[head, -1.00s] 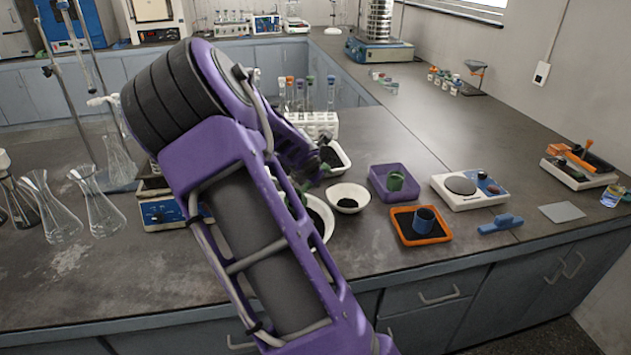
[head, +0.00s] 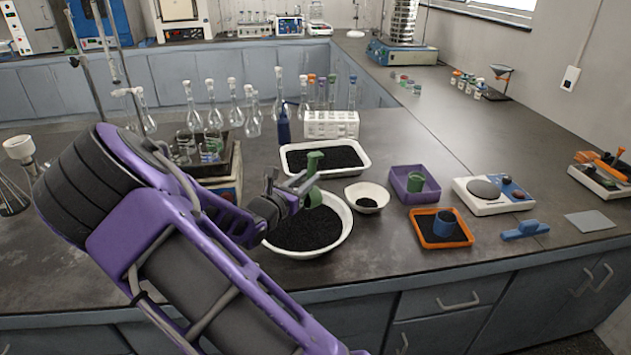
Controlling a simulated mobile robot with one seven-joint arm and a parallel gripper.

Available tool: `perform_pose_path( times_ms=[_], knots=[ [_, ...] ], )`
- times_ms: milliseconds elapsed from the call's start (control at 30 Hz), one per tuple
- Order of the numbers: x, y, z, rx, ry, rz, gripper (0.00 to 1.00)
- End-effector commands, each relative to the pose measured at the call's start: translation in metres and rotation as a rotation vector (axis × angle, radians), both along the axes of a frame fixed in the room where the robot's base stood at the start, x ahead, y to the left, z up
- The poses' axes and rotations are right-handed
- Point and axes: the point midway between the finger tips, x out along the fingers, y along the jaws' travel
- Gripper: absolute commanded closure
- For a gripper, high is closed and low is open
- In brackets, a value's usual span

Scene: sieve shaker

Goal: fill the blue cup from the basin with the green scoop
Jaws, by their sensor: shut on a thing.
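The blue cup (head: 445,222) stands upright in an orange tray (head: 414,232) at the right front of the bench. The white round basin (head: 343,234) holds black grains, left of the tray. My gripper (head: 298,184) is shut on the green scoop (head: 315,160) and holds it over the back part of the basin. Part of the scoop is hidden by my gripper. I cannot tell whether the scoop holds grains or touches those in the basin. My arm hides the left edge of the basin. The inside of the cup is too small to read.
A white rectangular tray (head: 364,158) of black grains lies behind the basin. A small white bowl (head: 380,196) sits right of it. A purple tray (head: 394,182) holds a green cup (head: 416,181). A balance (head: 497,204) and blue brush (head: 525,230) are farther right. Glassware stands at left.

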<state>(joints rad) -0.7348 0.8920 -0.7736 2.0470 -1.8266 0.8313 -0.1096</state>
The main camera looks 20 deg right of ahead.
Motion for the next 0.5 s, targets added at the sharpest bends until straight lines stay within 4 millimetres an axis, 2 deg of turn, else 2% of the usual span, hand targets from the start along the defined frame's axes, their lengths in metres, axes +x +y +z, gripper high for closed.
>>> perform_pose_path(
  times_ms=[33, 300, 500],
  knots=[
    [0.0, 0.006, -0.007, -0.051, -0.006, 0.004, 1.0],
    [-0.004, 0.029, -0.012, -0.298, -0.042, 0.002, 1.0],
    [-0.005, 0.038, -0.012, -0.402, -0.059, 0.0, 1.0]
  ],
)
